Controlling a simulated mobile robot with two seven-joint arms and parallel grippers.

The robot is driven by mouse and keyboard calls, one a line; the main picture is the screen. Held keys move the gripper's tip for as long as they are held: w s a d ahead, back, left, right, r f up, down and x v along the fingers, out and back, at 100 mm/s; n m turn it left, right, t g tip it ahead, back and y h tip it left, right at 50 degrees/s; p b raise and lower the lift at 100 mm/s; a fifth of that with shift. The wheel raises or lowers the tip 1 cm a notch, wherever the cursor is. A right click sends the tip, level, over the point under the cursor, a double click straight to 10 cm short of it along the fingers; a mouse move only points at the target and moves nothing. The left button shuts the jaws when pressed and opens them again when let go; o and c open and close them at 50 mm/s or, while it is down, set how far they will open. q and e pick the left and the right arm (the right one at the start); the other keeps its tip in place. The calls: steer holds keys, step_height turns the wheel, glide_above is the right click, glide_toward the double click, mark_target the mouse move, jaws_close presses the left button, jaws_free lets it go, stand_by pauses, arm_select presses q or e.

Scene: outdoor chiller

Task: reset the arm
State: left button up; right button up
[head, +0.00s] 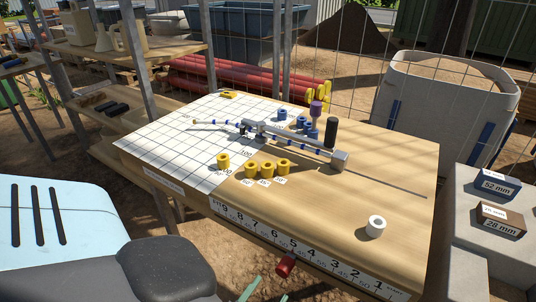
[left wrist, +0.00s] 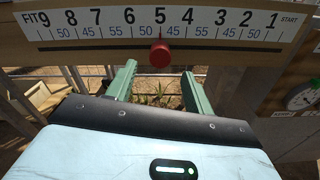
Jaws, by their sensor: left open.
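My left gripper (head: 266,293) is open and empty, low in front of the table's front edge in the head view. Its two green fingers point forward in the left wrist view (left wrist: 158,64), with nothing between them but ground and plants beyond. A red knob (head: 286,265) sits on the numbered front strip, just ahead of the fingers and apart from them; it also shows in the left wrist view (left wrist: 160,53). My right gripper is not in view.
The wooden table (head: 400,190) carries a white grid sheet (head: 165,140), several yellow and blue rings, and a white ring (head: 376,227). Labelled boxes (head: 495,182) stand on a grey block at right. A wire fence and red pipes (head: 240,85) are behind.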

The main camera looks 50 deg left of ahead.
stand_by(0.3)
arm_select(q)
steer(key=s+d+f+m+g+h, duration=0.2)
steer(key=s+d+f+m+h, duration=0.2)
steer(key=m, duration=0.7)
steer(key=s+d+f+m+g+h, duration=0.1)
steer(key=s+d+f+m+h, duration=0.3)
steer(key=m, duration=0.8)
steer(key=s+a+f+m+g, duration=0.2)
steer(key=s+f+m+g, duration=0.65)
steer(key=s+m, duration=0.65)
steer(key=w+a+r+t+y+p, duration=0.1)
steer(key=w+r+t+p, duration=0.2)
steer(key=r+p, duration=1.1)
steer(key=w+r, duration=0.1)
steer(key=w, duration=0.2)
steer(key=shift+w+m+p, duration=0.2)
steer(key=shift+m+p, duration=0.1)
steer(key=shift+p, duration=0.1)
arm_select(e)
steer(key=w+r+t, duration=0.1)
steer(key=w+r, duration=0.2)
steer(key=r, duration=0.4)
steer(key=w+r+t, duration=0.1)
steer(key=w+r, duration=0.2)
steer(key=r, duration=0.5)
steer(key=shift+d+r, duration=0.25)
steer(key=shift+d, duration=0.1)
